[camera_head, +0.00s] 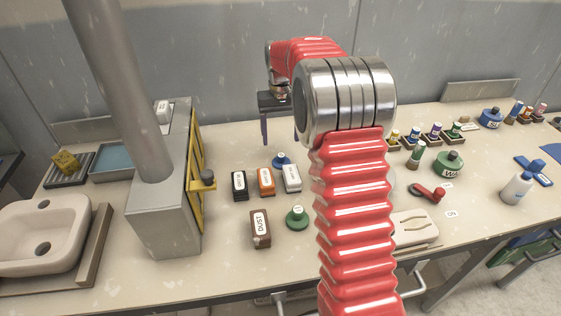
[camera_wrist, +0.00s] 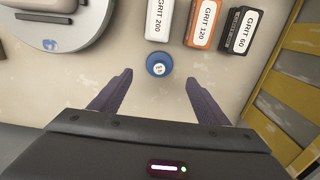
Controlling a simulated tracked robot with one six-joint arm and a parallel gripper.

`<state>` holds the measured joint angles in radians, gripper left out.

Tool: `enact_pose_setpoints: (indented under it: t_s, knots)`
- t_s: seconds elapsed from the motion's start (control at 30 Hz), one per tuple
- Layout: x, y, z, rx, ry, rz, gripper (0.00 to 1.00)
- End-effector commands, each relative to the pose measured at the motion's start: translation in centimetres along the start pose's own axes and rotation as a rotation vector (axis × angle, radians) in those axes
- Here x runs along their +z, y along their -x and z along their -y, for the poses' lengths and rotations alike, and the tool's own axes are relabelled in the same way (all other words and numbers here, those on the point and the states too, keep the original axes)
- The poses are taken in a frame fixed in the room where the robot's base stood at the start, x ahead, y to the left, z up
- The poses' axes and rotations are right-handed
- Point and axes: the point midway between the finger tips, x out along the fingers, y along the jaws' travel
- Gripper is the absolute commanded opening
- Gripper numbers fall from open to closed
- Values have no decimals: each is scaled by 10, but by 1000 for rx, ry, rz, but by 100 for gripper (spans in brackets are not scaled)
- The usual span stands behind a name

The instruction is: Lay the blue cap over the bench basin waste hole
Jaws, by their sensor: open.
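The blue cap (camera_head: 281,160) is small and round with a knob on top, and lies on the bench behind the grit blocks. In the wrist view the cap (camera_wrist: 159,64) sits just beyond the line between my fingertips, near their middle. My gripper (camera_head: 280,140) is open and empty, pointing down over the bench at the back; its fingers (camera_wrist: 159,78) show apart in the wrist view. The bench basin (camera_head: 82,232) is white and stands at the far left. Its waste hole (camera_head: 43,249) shows dark and uncovered in the bowl.
White, orange and black grit blocks (camera_head: 266,182) stand close by the cap. A brown block (camera_head: 260,229) and green cap (camera_head: 297,217) lie nearer. A grey box (camera_head: 163,222) with a yellow slotted side and a thick pipe (camera_head: 118,80) stand between cap and basin.

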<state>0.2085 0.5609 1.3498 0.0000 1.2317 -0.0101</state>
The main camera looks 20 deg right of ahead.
Motion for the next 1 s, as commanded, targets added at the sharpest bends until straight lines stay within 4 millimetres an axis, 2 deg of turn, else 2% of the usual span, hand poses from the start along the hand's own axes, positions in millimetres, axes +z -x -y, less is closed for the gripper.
enact_pose_setpoints:
  t_s: [0.1,0.23,0.73,1.0]
  knots:
    - [1,-19,0,0,0,3,69]
    - [0,-34,0,0,0,1,69]
    - [0,-44,-1,0,-1,1,69]
    - [-3,-76,-2,0,-1,2,69]
